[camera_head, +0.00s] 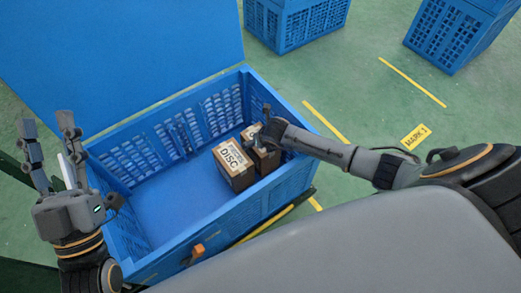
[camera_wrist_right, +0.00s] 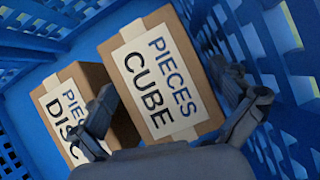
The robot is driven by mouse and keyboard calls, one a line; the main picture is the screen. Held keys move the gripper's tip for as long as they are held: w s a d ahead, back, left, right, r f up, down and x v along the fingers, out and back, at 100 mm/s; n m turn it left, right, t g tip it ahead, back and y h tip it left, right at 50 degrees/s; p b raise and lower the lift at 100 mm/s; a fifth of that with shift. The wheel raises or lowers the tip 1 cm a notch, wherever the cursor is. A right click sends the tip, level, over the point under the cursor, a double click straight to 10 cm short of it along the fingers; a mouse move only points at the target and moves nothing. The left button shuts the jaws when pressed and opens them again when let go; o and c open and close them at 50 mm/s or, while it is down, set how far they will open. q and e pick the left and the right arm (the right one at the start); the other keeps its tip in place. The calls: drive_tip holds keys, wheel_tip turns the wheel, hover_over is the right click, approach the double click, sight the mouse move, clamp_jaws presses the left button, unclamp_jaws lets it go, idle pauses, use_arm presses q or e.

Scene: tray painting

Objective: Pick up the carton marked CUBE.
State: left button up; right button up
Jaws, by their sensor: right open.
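The carton marked CUBE (camera_wrist_right: 160,75) is a brown box with a white label reading PIECES CUBE, inside the blue crate (camera_head: 221,75). In the head view the CUBE carton (camera_head: 264,160) is partly hidden by my right gripper (camera_head: 268,122). In the wrist view my right gripper (camera_wrist_right: 175,95) is open, one finger over the border between the two cartons and the other to the right of the CUBE carton. Whether either finger touches it, I cannot tell. My left gripper (camera_head: 48,128) is open and empty, left of the crate.
A carton marked DISC (camera_head: 234,165) stands left of the CUBE carton, very close to it; it also shows in the wrist view (camera_wrist_right: 75,110). The crate's wall is close on the right. The crate's left part is empty. Other blue crates (camera_head: 292,24) stand behind.

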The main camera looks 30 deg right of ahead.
drive_tip(key=shift+f, duration=0.1)
idle(0.6)
idle(0.5)
drive_tip(key=c, duration=1.6)
drive_tip(key=shift+o, duration=0.2)
